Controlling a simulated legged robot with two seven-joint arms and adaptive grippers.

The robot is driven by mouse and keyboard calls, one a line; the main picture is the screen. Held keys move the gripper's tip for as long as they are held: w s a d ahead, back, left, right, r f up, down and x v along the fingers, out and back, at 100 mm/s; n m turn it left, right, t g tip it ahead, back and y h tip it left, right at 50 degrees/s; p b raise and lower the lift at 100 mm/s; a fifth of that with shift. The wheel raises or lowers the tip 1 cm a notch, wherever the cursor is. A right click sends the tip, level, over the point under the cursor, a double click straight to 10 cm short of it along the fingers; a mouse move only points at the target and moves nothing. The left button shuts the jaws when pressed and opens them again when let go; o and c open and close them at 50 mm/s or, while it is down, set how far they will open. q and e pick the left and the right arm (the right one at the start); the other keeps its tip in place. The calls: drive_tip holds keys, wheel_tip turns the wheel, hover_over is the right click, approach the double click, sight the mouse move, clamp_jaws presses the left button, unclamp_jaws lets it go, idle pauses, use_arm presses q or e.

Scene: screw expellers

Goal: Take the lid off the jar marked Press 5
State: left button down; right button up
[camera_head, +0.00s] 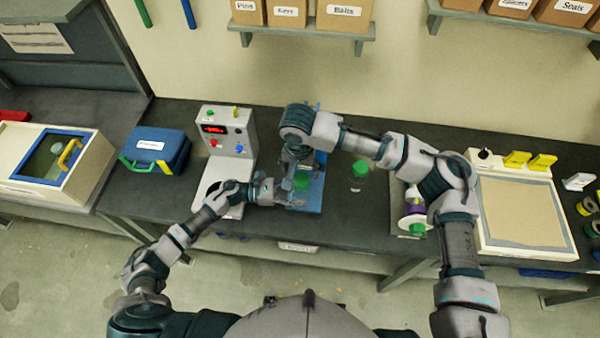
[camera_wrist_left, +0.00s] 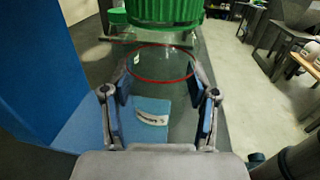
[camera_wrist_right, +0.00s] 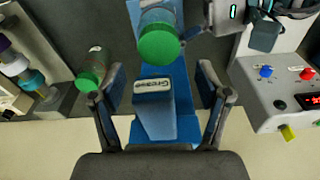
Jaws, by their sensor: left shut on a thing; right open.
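A clear jar with a ribbed green lid (camera_head: 302,182) is at the blue stand, in front of its column. In the left wrist view the lid (camera_wrist_left: 168,12) is at the top, with a red ring (camera_wrist_left: 160,64) on the clear body below. My left gripper (camera_head: 283,190) is shut on the clear body, beneath the lid; the fingers (camera_wrist_left: 163,95) show on both sides. My right gripper (camera_head: 297,152) is above the jar, open. In the right wrist view the lid (camera_wrist_right: 158,45) lies beyond the open fingers (camera_wrist_right: 162,85), not between them. I cannot read the jar's marking.
The blue stand (camera_wrist_right: 170,122) has a labelled column near my right fingers. Another green-lidded jar (camera_head: 359,178) stands to its right. A grey control box (camera_head: 226,128) with buttons is left, beside a blue case (camera_head: 155,147). Wall shelves (camera_head: 300,30) with boxes hang above.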

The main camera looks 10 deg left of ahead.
sight(300, 179)
wheel_tip(300, 179, up, 7)
drive_tip(key=s+m, duration=0.1)
drive_tip(key=m, duration=0.2)
drive_tip(key=f, duration=0.7)
drive_tip(key=w+f, duration=0.1)
drive_tip(key=f, duration=0.3)
drive_tip(key=shift+f, duration=0.2)
drive_tip(key=c, duration=1.4)
drive_tip(key=shift+n, duration=1.6)
drive_tip(key=o, duration=1.3)
drive_tip(key=shift+r, duration=0.15)
